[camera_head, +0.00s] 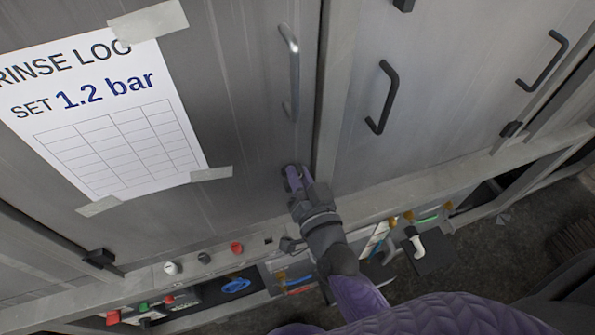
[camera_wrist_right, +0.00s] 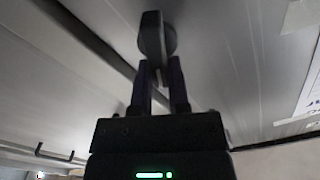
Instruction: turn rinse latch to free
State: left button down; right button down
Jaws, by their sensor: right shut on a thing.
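My right gripper (camera_head: 293,178) reaches up to the lower right corner of the grey cabinet door that bears the rinse log. In the right wrist view its two fingers (camera_wrist_right: 158,85) are closed around the stem of a dark latch knob (camera_wrist_right: 153,38). The latch stands on the grey door (camera_wrist_right: 230,60), near a seam. In the head view the fingers and wrist hide most of the latch. No label of the latch's positions can be read. My left gripper is not in view.
A vertical silver handle (camera_head: 291,75) is above my right gripper. The neighbouring door has a black handle (camera_head: 382,97). A taped rinse log sheet (camera_head: 100,105) reads "SET 1.2 bar". Below runs a ledge with a red button (camera_head: 236,248) and a white knob (camera_head: 171,268).

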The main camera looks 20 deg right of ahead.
jog(key=shift+d+m, duration=0.1)
jog(key=shift+m, duration=0.8)
jog(key=m, duration=0.2)
jog(key=shift+d+f+m, duration=0.2)
jog(key=shift+m, duration=0.2)
jog(key=shift+d+f+m+b, duration=0.1)
jog(key=shift+f+m, duration=0.1)
jog(key=shift+m, duration=1.15)
jog(key=shift+d+f+m+b, duration=0.15)
jog(key=shift+f+m, duration=0.1)
jog(key=shift+m, duration=1.15)
jog(key=shift+a+f+m+b, duration=0.1)
jog(key=shift+f+m, duration=0.1)
jog(key=shift+m, duration=1.15)
jog(key=c, duration=0.6)
grip_release()
